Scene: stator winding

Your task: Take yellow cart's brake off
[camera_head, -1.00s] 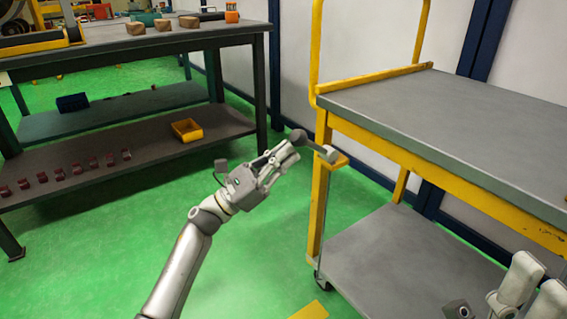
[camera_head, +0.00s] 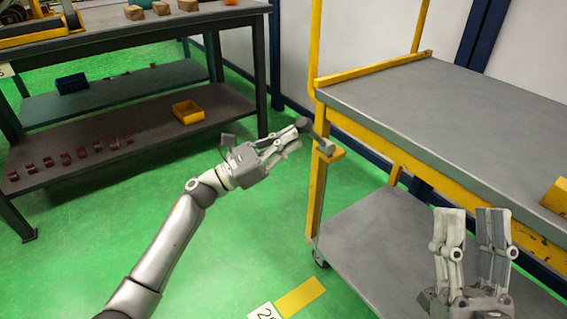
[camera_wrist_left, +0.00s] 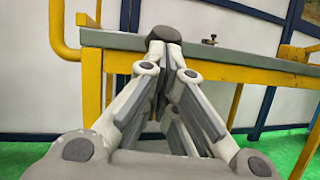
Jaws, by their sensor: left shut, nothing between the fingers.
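The yellow cart (camera_head: 316,215) stands at the right, with grey shelves. At its near left post is a brake lever (camera_head: 325,145) with a dark rounded knob, beside a small yellow bracket (camera_head: 336,154). My left gripper (camera_head: 297,136) is shut and empty, its tips right by the knob. In the left wrist view the dark knob (camera_wrist_left: 163,31) is just beyond the closed fingertips (camera_wrist_left: 163,44); I cannot tell whether they touch. My right gripper (camera_head: 471,213) is open and empty, fingers upright in front of the cart's lower shelf.
A dark workbench (camera_head: 165,22) stands at the left, with a yellow bin (camera_head: 187,112), a blue bin (camera_head: 72,83) and several red parts on its lower shelves. A yellow floor marking (camera_head: 300,297) lies near the cart's wheel.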

